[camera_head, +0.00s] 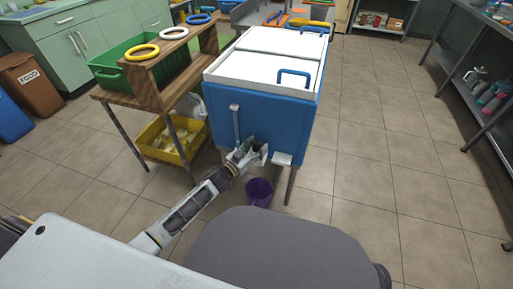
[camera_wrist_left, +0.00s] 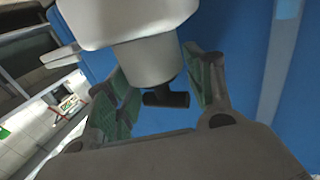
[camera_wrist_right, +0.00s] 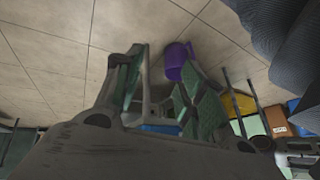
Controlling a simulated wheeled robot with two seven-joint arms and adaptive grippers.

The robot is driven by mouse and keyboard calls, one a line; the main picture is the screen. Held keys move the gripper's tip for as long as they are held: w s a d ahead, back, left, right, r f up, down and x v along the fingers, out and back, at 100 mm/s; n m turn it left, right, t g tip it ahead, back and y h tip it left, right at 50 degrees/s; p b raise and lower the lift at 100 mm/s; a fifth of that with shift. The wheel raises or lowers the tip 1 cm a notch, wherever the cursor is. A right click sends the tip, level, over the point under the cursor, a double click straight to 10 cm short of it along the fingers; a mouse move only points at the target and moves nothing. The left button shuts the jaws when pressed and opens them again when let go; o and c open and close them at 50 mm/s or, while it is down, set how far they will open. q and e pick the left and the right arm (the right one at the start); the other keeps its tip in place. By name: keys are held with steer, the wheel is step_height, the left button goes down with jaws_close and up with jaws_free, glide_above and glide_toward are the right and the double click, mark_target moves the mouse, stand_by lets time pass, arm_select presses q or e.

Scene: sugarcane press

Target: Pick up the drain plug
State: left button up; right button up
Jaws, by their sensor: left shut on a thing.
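The blue cooler (camera_head: 265,115) with a white lid stands on legs in the middle of the head view. My left gripper (camera_head: 250,154) is at the lower part of its front face. In the left wrist view, a pale grey cylindrical spout (camera_wrist_left: 150,62) juts out at the blue wall. A dark T-shaped piece, the drain plug (camera_wrist_left: 166,98), shows at its end, between the green-padded fingers of my left gripper (camera_wrist_left: 165,86). The finger contact is partly hidden. My right gripper (camera_wrist_right: 163,82) has its fingers apart and empty in the right wrist view, above the floor.
A purple bucket (camera_head: 259,192) stands on the floor below the cooler's front. A wooden table (camera_head: 128,100) with a green crate (camera_head: 113,71) and a yellow crate (camera_head: 157,152) beneath stand to the left. The tiled floor to the right is clear.

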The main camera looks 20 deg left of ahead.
arm_select(q)
steer(key=shift+r, duration=0.2)
steer(key=shift+r+p, duration=0.35)
steer(key=shift+r, duration=0.15)
step_height(320, 180, up, 10)
steer(key=p, duration=0.4)
arm_select(e)
step_height(320, 180, up, 9)
steer(key=s+d+g+h, duration=0.1)
steer(key=d+g+h, duration=0.1)
steer(key=d, duration=0.1)
arm_select(q)
steer(key=shift+r+p, duration=2.9)
steer(key=shift+r, duration=5.4)
arm_select(e)
step_height(320, 180, down, 8)
steer(key=s+d+g, duration=0.1)
steer(key=shift+s+d, duration=0.15)
steer(key=shift+d, duration=0.05)
arm_select(q)
steer(key=shift+f, duration=0.1)
arm_select(e)
steer(key=shift+r, duration=0.1)
